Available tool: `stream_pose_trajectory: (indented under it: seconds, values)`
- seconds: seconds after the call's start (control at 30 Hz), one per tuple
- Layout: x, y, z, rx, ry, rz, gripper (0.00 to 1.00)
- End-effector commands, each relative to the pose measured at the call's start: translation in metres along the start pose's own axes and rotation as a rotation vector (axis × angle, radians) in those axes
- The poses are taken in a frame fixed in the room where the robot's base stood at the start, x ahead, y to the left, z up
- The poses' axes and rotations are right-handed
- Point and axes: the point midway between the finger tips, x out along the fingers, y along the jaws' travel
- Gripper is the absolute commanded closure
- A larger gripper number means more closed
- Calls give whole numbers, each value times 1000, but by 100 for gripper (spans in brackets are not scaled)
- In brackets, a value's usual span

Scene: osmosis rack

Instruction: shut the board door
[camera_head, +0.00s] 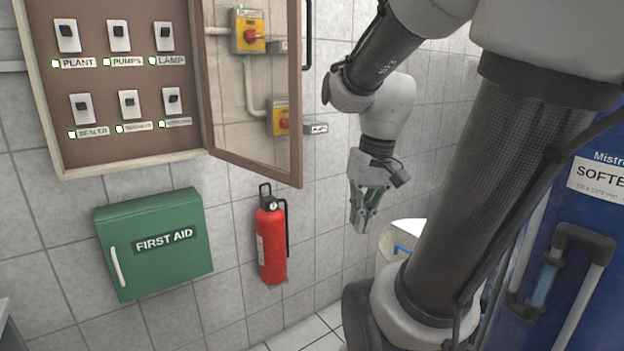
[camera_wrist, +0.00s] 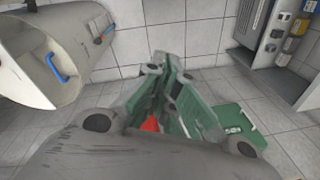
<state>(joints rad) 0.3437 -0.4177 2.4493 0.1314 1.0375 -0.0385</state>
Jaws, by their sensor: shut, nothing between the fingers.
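The board (camera_head: 130,85) is a brown panel on the tiled wall with two rows of labelled switches. Its door (camera_head: 297,120), a brown frame around a clear pane, stands open, swung out from the board's right side. A dark bar handle (camera_head: 307,35) shows at the door's outer edge. My gripper (camera_head: 358,228) hangs to the right of the door and below its lower corner, fingers pointing down, apart from it. The fingers are together and empty; they also show in the wrist view (camera_wrist: 165,62).
A green first aid box (camera_head: 155,245) and a red fire extinguisher (camera_head: 271,240) are on the wall below the board. Yellow and red switches (camera_head: 248,32) show through the pane. A blue softener unit (camera_head: 570,240) stands at the right. A pale rounded vessel (camera_wrist: 55,60) lies left in the wrist view.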

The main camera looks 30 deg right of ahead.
Motion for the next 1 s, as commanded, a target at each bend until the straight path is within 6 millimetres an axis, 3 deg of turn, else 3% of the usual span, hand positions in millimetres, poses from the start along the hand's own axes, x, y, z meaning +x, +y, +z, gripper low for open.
stream_pose_trajectory:
  seconds: [0.33, 0.47, 0.57, 0.67, 0.8, 0.9, 1.0]
  values:
    - [35, 22, -20, 301, -238, -224, 100]
    - [51, 28, -46, 440, -327, -467, 100]
    - [54, 31, -78, 498, -335, -717, 100]
    - [45, 36, -117, 487, -264, -988, 100]
    - [10, 45, -166, 345, -51, -1314, 100]
    - [-12, 43, -178, 234, 58, -1416, 100]
    - [-19, 38, -182, 191, 96, -1446, 100]
